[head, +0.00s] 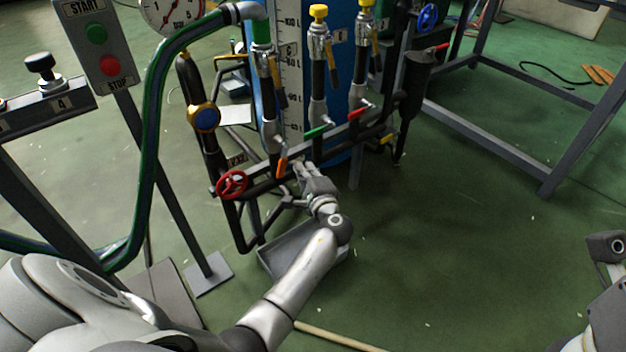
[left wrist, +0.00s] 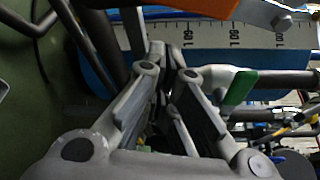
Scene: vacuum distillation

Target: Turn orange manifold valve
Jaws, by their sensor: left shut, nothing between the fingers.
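The orange valve handle (head: 282,163) hangs downward from the dark manifold pipe in the head view. My left gripper (head: 303,167) is shut and empty, just right of the orange handle at the manifold. In the left wrist view my gripper's fingers (left wrist: 166,55) point up toward the pipework, with the orange handle apart from them. Whether they touch the pipe is unclear.
Green (head: 316,132) and red (head: 359,113) valve handles sit further right along the manifold. A red handwheel (head: 232,184) is at its left end. The blue scaled column (head: 340,60) stands behind. A grey tray (head: 285,258) lies on the floor below my arm. Open floor lies to the right.

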